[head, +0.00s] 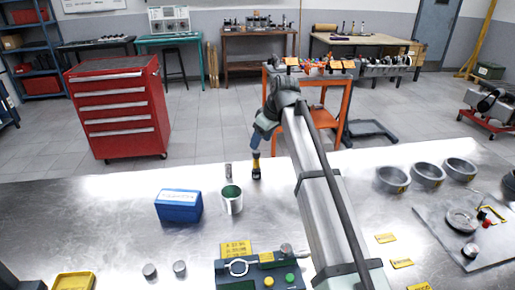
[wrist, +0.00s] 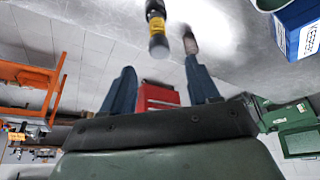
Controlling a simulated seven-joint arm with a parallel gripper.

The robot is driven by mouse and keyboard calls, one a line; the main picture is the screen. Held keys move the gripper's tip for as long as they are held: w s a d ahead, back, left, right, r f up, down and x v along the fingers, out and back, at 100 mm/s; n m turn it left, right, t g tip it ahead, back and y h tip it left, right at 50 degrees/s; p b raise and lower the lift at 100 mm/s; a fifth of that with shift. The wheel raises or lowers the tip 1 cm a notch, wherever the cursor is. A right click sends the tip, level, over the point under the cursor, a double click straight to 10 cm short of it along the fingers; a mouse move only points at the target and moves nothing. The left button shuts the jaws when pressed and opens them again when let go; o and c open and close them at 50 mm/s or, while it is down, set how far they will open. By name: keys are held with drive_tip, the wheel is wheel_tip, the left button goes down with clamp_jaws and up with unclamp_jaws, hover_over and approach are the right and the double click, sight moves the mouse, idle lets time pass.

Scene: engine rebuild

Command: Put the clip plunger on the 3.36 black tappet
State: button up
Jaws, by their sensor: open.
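My gripper (head: 256,150) is over the far edge of the steel bench in the head view. In the wrist view its two blue fingers (wrist: 158,65) are spread apart with nothing between them. A black cylindrical piece with a yellow label band (head: 256,170) is at the far bench edge just below the fingers; it also shows beyond the fingertips in the wrist view (wrist: 157,30). A small grey cylinder (head: 228,170) stands to its left and shows near one fingertip in the wrist view (wrist: 190,40). I cannot tell which piece is the clip plunger or the 3.36 black tappet; no size marking is readable.
A green-lined metal can (head: 232,205) and a blue box (head: 179,208) stand left of my arm. Two short cylinders (head: 150,271) and a device with buttons (head: 258,276) are nearer. Grey bowls (head: 392,180) and a mat with parts (head: 440,226) are right.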

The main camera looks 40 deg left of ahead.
drive_tip(key=shift+v, duration=1.95)
